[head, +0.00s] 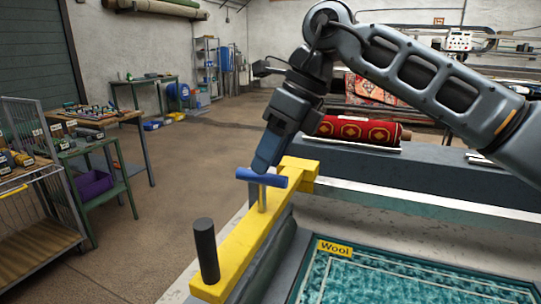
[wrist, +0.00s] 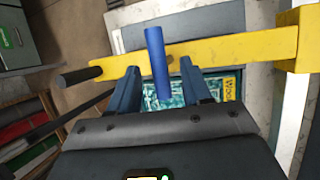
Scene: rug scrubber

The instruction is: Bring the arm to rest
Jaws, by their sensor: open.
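My gripper (head: 268,158) hangs at the end of my bent arm, pointing down just above a blue T-handle (head: 262,178). The handle stands on a thin yellowish stem on a yellow bar (head: 237,250). In the wrist view my gripper (wrist: 160,78) has its two blue fingers apart. The blue handle (wrist: 157,62) shows in the gap between them. I cannot tell whether either finger touches it.
A dark upright post (head: 206,250) stands at the bar's near end. A teal rug (head: 390,285) labelled Wool lies in the machine bed. A red rolled rug (head: 360,130) rests behind. Worktables and a wire cart stand left; the floor between is open.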

